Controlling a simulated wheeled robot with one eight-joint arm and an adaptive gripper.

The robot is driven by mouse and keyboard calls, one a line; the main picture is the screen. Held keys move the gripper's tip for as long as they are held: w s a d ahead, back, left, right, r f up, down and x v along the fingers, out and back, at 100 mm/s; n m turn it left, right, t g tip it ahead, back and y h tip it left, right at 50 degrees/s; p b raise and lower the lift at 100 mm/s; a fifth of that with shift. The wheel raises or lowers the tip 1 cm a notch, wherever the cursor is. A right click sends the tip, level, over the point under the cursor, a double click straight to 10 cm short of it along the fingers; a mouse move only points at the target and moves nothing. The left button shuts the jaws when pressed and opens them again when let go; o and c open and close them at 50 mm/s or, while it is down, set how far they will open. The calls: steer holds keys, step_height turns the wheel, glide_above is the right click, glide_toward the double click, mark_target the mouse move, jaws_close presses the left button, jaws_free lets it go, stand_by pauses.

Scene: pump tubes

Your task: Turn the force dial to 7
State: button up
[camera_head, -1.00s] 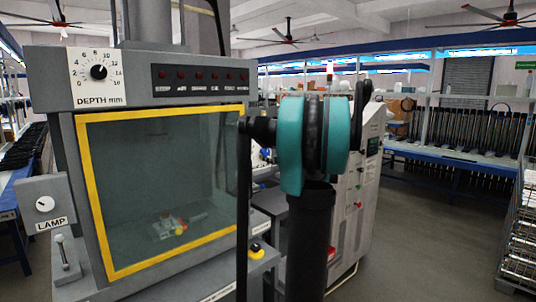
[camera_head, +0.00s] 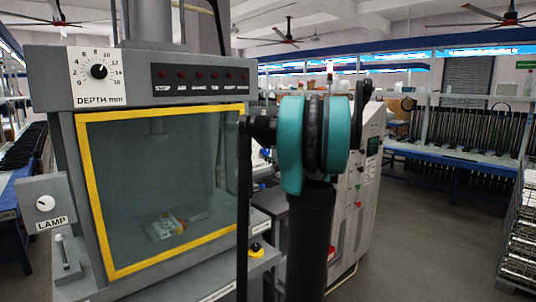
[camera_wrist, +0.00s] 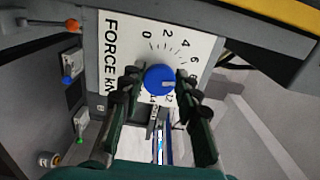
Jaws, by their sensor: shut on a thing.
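The force dial is a blue round knob (camera_wrist: 160,80) with a white pointer mark, on a white scale plate (camera_wrist: 115,55) lettered FORCE in the wrist view. The numbers 0, 2, 4 and 6 run clockwise from the top; 12 and part of 14 show below. The pointer mark points to the right, toward the part of the scale hidden by a finger, so its exact number cannot be read. My gripper (camera_wrist: 161,85) is shut on the knob, one dark finger on each side. The gripper and this dial are hidden in the head view.
A grey press with a yellow-framed window (camera_head: 160,109) stands at left in the head view. It bears a depth dial (camera_head: 99,72) and a lamp knob (camera_head: 45,203). A white cabinet (camera_head: 372,160) stands behind my arm. Orange (camera_wrist: 72,25) and blue (camera_wrist: 67,80) knobs show in the wrist view.

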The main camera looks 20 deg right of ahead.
steer(key=o, duration=1.1)
steer(key=shift+o, duration=0.2)
steer(key=shift+s, duration=0.1)
steer(key=v, duration=1.2)
